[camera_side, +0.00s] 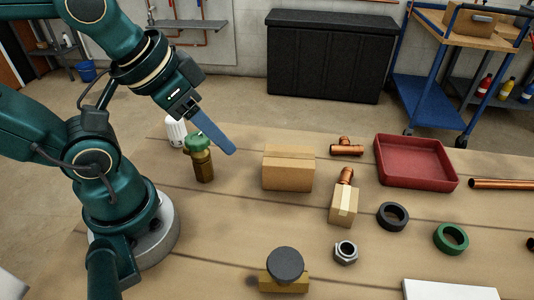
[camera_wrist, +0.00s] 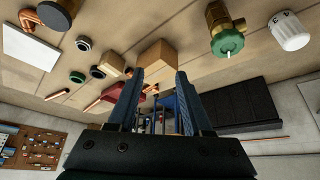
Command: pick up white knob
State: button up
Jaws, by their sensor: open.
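The white knob (camera_side: 176,132) stands on the wooden table near my arm's base, behind the brass valve with a green cap (camera_side: 201,160). In the wrist view the white knob (camera_wrist: 289,32) is at the upper right, with dark marks on it, next to the green-capped valve (camera_wrist: 227,36). My gripper (camera_side: 218,138) is above the table in the side view, its blue fingers pointing down to the right, close to the knob and valve. In the wrist view my gripper (camera_wrist: 160,75) has its fingers apart with nothing held between them. The side view hides part of the knob behind the valve and gripper.
A large cardboard box (camera_side: 288,170) and a smaller box (camera_side: 343,204) stand mid-table. A red tray (camera_side: 455,184), copper fittings (camera_side: 346,150), a black ring (camera_side: 378,218), a green ring (camera_side: 438,241) and a steel nut (camera_side: 345,258) lie around. A black-topped brass part (camera_side: 285,265) is at the front.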

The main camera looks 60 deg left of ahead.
jog(key=o, duration=0.6)
jog(key=shift+c, duration=0.2)
